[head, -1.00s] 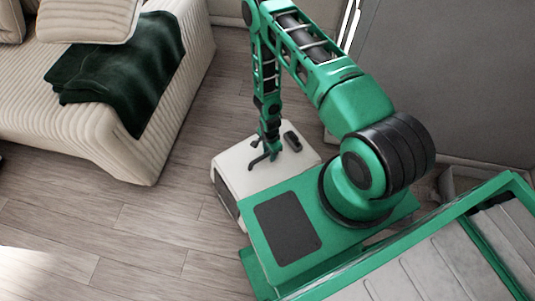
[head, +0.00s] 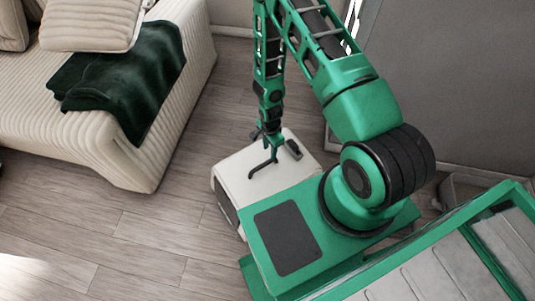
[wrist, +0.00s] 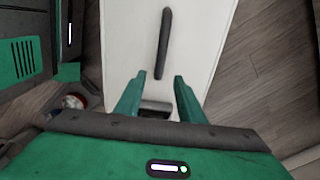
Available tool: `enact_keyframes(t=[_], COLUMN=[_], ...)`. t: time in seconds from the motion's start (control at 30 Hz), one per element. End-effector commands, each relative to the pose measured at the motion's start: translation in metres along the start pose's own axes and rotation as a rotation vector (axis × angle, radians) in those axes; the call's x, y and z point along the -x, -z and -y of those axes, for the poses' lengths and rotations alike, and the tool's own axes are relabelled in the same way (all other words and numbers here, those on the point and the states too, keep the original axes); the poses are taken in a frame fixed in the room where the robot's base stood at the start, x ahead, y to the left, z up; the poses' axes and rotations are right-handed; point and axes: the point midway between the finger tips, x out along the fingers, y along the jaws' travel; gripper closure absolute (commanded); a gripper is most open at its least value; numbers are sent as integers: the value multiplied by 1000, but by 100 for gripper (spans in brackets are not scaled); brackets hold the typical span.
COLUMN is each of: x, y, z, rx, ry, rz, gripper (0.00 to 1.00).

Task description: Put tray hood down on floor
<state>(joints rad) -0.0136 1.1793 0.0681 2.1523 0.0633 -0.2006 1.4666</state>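The tray hood (head: 250,180) is a white box with a dark window on its side and a black bar handle (head: 294,150) on top. It stands low against the front of my green base; whether it rests on the floor or on my base cannot be told. The near end of the handle (wrist: 163,45) shows between the fingertips, and the white top of the hood (wrist: 210,35) fills the middle.
A cream sofa (head: 75,145) with a dark green blanket (head: 125,78) stands at the left. A grey panel (head: 450,90) stands at the right, behind my arm. The wooden floor (head: 130,235) is clear between the sofa and my base.

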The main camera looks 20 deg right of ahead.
Motion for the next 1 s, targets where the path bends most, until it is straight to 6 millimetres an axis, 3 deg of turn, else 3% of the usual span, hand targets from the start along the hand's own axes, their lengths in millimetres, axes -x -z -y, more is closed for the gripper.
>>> enact_keyframes(t=[0.33,0.47,0.73,1.0], x=[11,32,136,247], y=[1,12,63,108], z=[1,9,24,8], rx=[3,32,185,329], ry=[1,4,-9,-36], rz=[-2,-14,-72,-112], gripper=[65,65,65,65])
